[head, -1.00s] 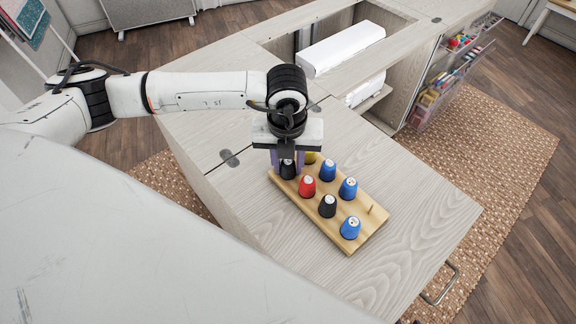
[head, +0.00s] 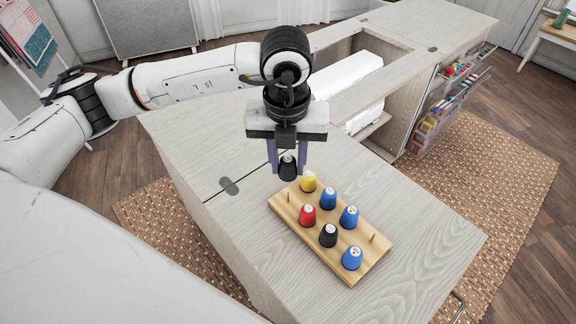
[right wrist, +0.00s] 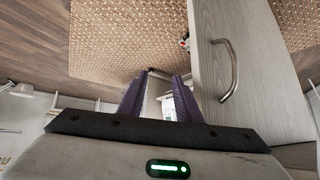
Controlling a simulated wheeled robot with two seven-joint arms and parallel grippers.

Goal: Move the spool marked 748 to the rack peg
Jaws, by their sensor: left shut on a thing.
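My left gripper (head: 287,170) is shut on a black spool (head: 287,166) and holds it upright, raised above the back left end of the wooden rack (head: 324,264). The rack has two bare pegs: a left peg (head: 288,197) just below the held spool and a right peg (head: 374,238). The spools' top labels are too small to read, so I cannot tell which is 748. My right gripper (right wrist: 160,85) shows in the right wrist view, open and empty, beside the cabinet front.
On the rack stand a yellow spool (head: 308,181), a red spool (head: 307,215), another black spool (head: 328,235) and blue spools (head: 328,198), (head: 349,217), (head: 352,258). The cabinet top (head: 420,245) is clear around the rack. A cabinet handle (right wrist: 229,70) is near my right gripper.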

